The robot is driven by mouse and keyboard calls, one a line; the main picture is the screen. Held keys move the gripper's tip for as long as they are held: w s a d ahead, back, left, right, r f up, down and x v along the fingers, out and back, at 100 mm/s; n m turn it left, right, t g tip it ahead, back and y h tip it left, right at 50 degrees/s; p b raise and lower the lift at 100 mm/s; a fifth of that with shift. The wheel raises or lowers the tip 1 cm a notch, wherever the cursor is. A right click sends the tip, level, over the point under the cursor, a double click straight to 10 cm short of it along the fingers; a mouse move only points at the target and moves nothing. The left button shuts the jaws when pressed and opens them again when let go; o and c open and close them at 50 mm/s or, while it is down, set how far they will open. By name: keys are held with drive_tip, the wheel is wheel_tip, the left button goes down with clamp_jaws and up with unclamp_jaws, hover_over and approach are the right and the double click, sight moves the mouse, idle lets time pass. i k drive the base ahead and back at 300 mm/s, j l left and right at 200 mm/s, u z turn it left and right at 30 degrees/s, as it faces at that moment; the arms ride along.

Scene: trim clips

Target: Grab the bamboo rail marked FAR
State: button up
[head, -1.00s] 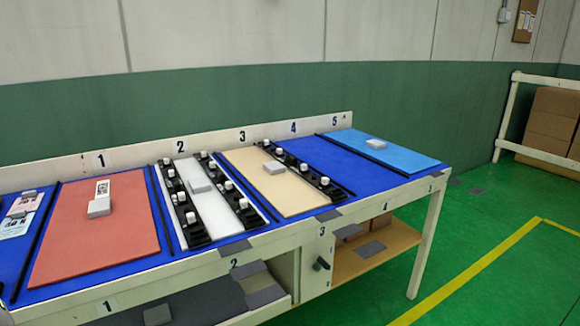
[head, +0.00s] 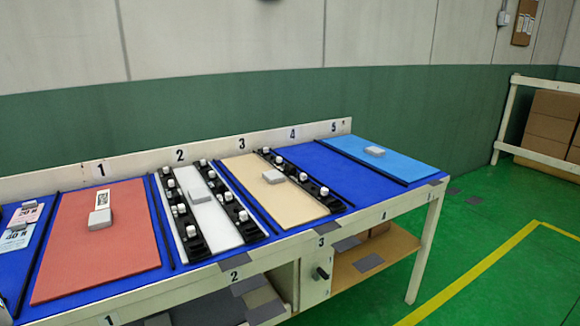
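I cannot make out a bamboo rail or a FAR mark in the head view. A tan, bamboo-coloured panel (head: 262,202) lies flat in the bay marked 3, with a grey block (head: 273,176) on it. A black strip with white-topped clips (head: 300,175) runs along its right side. A white panel (head: 214,222) in the bay marked 2 lies between two such clip strips. A label (head: 102,198) on the red panel (head: 96,255) is too small to read. My gripper is not in view.
The bench top (head: 330,182) is blue between the panels, with a light blue panel (head: 390,160) at the right. Cards marked 20 N and 40 N (head: 18,240) lie far left. A lower shelf (head: 370,262) sits below.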

sight(321, 196)
drive_tip(key=i+l+u, duration=0.1)
drive_tip(key=u, duration=0.25)
drive_tip(key=l+u, duration=0.15)
drive_tip(key=u, duration=0.15)
drive_tip(key=i+l+u, duration=0.15)
drive_tip(key=l, duration=0.15)
drive_tip(key=l+u, duration=0.15)
drive_tip(key=l, duration=0.2)
drive_tip(key=i+l+u, duration=0.15)
drive_tip(key=l, duration=0.2)
drive_tip(key=i+l+u, duration=0.1)
drive_tip(key=l, duration=0.4)
drive_tip(key=l+u, duration=0.1)
drive_tip(key=l, duration=0.4)
drive_tip(key=i+l, duration=0.1)
drive_tip(key=l, duration=0.6)
drive_tip(key=i+l, duration=0.1)
drive_tip(key=l, duration=1.25)
drive_tip(key=i+l, duration=0.5)
drive_tip(key=i, duration=0.15)
drive_tip(key=j+u, duration=0.05)
